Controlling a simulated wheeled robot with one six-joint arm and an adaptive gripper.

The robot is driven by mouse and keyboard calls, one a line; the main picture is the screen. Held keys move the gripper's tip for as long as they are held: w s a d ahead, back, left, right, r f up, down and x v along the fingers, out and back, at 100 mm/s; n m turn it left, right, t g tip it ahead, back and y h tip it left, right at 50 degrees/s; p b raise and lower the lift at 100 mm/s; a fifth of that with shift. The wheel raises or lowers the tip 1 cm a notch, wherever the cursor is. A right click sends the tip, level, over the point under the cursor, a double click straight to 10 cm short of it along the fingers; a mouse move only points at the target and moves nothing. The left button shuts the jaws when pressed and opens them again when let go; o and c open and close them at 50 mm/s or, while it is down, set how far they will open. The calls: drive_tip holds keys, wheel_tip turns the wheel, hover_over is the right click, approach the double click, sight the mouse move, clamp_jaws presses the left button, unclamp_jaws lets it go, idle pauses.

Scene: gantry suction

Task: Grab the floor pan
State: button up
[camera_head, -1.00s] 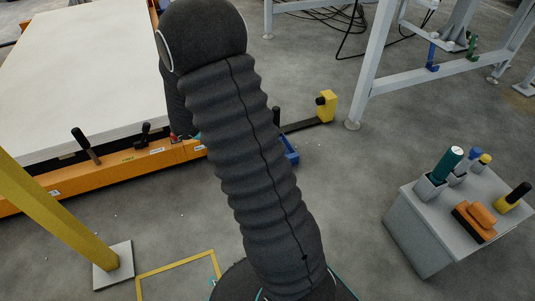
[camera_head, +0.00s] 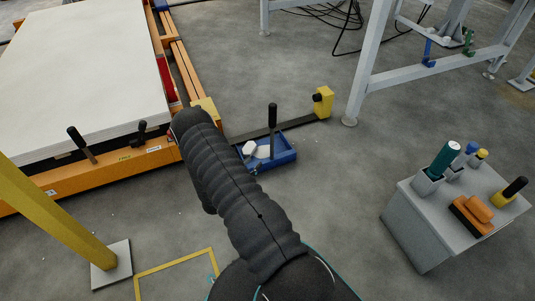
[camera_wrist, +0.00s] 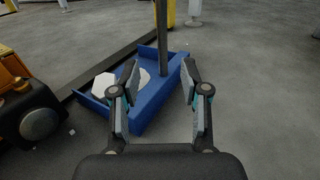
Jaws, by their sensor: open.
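The floor pan is a blue tray (camera_head: 284,156) with a dark upright handle (camera_head: 272,118). It sits on the floor right of the orange-framed platform, with white pieces (camera_head: 263,151) lying in it. In the wrist view, the blue pan (camera_wrist: 160,99) lies ahead and its handle (camera_wrist: 161,38) stands upright, cut off by the top edge. My gripper (camera_wrist: 159,76) is open and empty. The handle appears between and beyond its fingertips, and I see no contact. In the head view, my arm hides the gripper.
The orange-framed platform (camera_head: 130,158) with a white slab (camera_head: 75,75) stands left of the pan. A dark floor bar with a yellow end block (camera_head: 323,102) runs just behind it. A grey tool stand (camera_head: 425,225) is at right. Open floor lies between the pan and stand.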

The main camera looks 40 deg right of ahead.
sight(271, 146)
drive_tip(key=b+x, duration=0.1)
drive_tip(key=x, duration=1.2)
drive_tip(key=shift+s+d+f, duration=0.1)
drive_tip(key=shift+d+f, duration=0.1)
drive_tip(key=shift+d, duration=0.25)
clamp_jaws()
drive_tip(key=shift+r, duration=0.15)
